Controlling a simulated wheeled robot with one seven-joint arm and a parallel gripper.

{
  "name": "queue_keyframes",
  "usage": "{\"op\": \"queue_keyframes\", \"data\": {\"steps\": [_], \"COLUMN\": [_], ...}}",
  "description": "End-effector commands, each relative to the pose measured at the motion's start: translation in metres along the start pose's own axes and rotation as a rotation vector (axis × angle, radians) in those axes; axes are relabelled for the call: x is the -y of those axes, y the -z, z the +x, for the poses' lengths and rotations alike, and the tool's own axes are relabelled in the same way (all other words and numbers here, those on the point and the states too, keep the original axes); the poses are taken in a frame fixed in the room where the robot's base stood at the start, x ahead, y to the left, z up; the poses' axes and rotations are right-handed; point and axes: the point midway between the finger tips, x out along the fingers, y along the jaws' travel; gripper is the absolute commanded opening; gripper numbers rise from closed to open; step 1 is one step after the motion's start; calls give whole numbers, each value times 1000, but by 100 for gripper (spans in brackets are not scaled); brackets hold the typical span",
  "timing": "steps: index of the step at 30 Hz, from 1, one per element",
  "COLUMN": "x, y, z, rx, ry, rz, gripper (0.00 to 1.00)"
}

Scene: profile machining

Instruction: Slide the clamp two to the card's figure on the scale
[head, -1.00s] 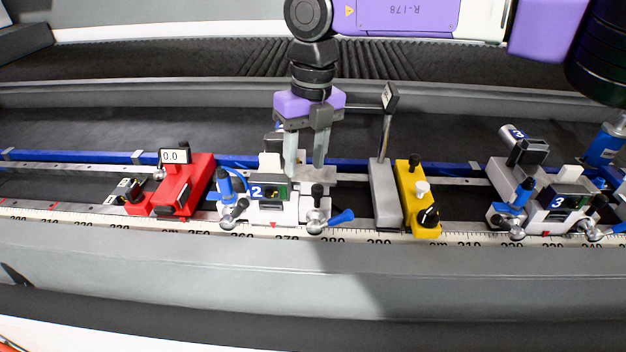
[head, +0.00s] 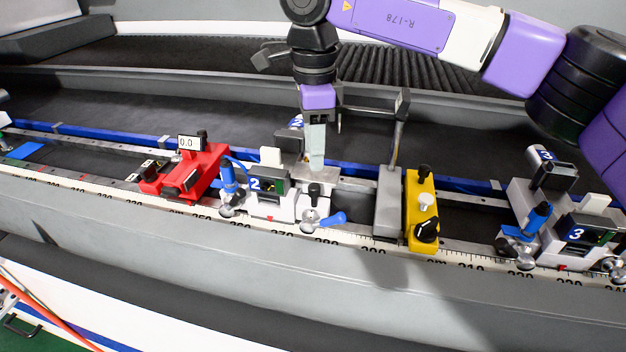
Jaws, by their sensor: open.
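Clamp two (head: 274,200) is a white and grey block on the rail, with a blue "2" label and a dark display on its front. A blue cylinder stands at its left and a blue-handled lever at its lower right. Its red pointer (head: 268,217) is near the 270 mark of the scale (head: 350,241). My gripper (head: 316,166) points down at the rear right part of clamp two. Its fingers overlap in this view, and I cannot tell whether they touch the clamp. The card with the figure is not recognisable in this view.
A red unit (head: 190,178) with a display reading 0.0 stands left of clamp two. A grey block with a post (head: 388,205) and a yellow block (head: 421,212) stand to the right. Clamp three (head: 560,225) is farther right. A short gap separates clamp two from the grey block.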

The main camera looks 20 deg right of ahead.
Motion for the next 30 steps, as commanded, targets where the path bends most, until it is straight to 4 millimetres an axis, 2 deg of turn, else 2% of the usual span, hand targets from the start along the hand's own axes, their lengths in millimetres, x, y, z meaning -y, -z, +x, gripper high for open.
{"op": "queue_keyframes", "data": {"steps": [5, 12, 18, 29, 30], "x": [-1, -1, -1, -1, -1], "y": [0, 0, 0, 0, 0], "z": [15, 51, 72, 78, 78], "rx": [-1, 0, 1, 0, 0], "ry": [-4, -5, -3, -1, -1], "rz": [-15, -13, -13, -13, -13], "gripper": [44, 44, 44, 44, 36]}}
